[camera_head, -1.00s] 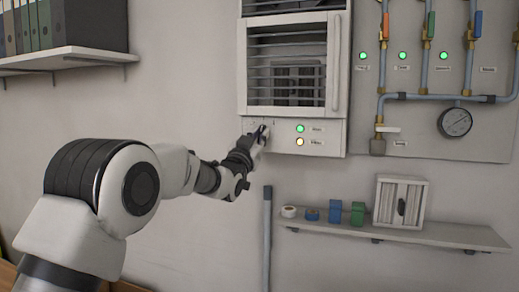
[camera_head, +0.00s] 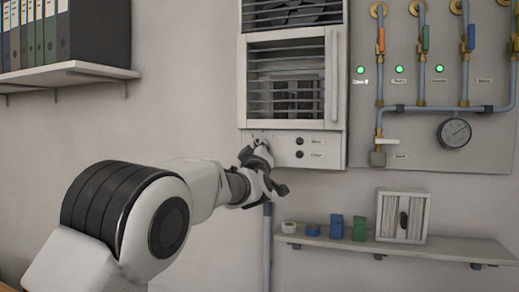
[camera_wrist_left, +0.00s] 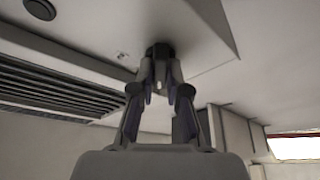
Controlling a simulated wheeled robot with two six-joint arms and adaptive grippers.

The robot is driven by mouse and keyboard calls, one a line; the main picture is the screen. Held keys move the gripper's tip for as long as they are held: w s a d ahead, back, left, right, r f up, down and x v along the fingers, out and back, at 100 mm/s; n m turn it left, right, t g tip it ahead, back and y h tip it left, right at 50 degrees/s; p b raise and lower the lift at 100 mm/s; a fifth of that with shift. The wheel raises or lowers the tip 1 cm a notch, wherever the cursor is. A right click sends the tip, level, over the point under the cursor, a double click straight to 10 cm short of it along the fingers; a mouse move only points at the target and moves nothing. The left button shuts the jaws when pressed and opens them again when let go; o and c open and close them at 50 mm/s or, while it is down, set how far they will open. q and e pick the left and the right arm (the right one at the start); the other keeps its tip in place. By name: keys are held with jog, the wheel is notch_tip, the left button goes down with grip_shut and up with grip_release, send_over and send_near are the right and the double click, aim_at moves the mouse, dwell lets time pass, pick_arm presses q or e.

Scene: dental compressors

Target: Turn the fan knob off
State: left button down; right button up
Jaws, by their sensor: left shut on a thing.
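The white fan unit (camera_head: 330,150) hangs on the wall with a louvred opening and a lower control strip. In the left wrist view, the dark fan knob (camera_wrist_left: 160,50) sticks out of the unit's pale panel. My left gripper (camera_wrist_left: 160,76) is shut on it, with one finger on each side. In the head view my left gripper (camera_head: 256,152) is at the left end of the control strip and hides the knob. Two indicator lamps (camera_head: 299,147) beside it are dark. My right gripper is not in view.
A pipe panel (camera_head: 450,145) with valves, a gauge (camera_head: 454,132) and lit green lamps is to the right. Below is a shelf (camera_head: 450,247) with tape rolls, small boxes and a white box. A binder shelf (camera_head: 65,75) is at upper left.

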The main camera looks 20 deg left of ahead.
pick_arm(q)
jog(key=shift+r+n, duration=0.15)
jog(key=shift+n, duration=0.55)
jog(key=shift+y, duration=0.3)
jog(key=c, duration=1.2)
grip_release()
jog(key=shift+o, duration=0.2)
jog(key=v, duration=1.2)
jog(key=shift+a, duration=0.1)
